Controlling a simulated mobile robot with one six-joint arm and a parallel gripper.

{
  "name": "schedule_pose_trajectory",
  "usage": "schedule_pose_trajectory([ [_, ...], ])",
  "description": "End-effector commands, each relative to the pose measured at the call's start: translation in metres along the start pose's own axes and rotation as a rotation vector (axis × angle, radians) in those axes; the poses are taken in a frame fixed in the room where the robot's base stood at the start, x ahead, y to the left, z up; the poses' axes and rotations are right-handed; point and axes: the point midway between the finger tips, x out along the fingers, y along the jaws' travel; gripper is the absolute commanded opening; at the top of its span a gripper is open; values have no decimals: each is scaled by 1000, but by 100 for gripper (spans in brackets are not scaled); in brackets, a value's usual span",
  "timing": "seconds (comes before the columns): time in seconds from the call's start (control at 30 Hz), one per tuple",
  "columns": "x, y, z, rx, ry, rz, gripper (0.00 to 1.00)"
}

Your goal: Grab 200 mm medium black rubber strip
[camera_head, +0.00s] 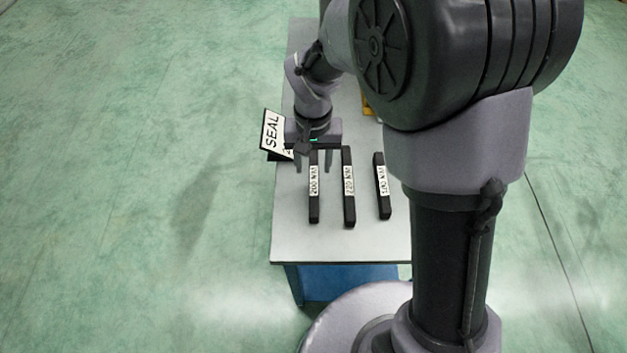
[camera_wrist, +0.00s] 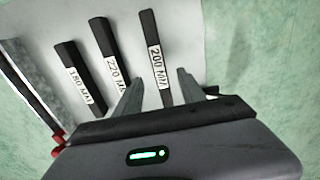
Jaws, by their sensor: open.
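The 200 mm black rubber strip (camera_head: 314,205) lies on the grey table, the leftmost of three labelled strips in the head view. In the wrist view the 200 mm strip (camera_wrist: 150,32) is the rightmost one. My gripper (camera_head: 314,170) is open at the far end of this strip. In the wrist view my gripper's fingers (camera_wrist: 160,80) stand apart on either side of the 200 mm strip, which runs between them. The strip's end nearest my palm is hidden by the gripper body. I cannot tell how high the fingers are above the table.
The 220 mm strip (camera_head: 348,210) lies just right of the 200 mm strip, and the 180 mm strip (camera_head: 383,205) lies farther right. A white SEAL sign (camera_head: 271,132) stands at the table's left edge beside my gripper. The table's (camera_head: 300,245) front part is clear.

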Motion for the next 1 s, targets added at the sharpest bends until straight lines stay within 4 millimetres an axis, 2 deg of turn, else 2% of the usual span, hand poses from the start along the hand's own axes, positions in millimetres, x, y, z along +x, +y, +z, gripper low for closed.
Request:
schedule_pose_trajectory([
  [0.03, 9, 0, 0, 0, 0, 0, 47],
  [0.17, 18, 0, 0, 1, 1, 0, 47],
  [0.4, 63, 1, 0, 1, 0, 0, 47],
  [0.6, 63, 1, -1, 1, 2, -1, 47],
  [0.63, 63, 1, -1, 1, 2, -1, 45],
  [0.87, 63, 1, -1, 1, 2, -1, 0],
  [1.0, 63, 1, -1, 1, 2, -1, 0],
])
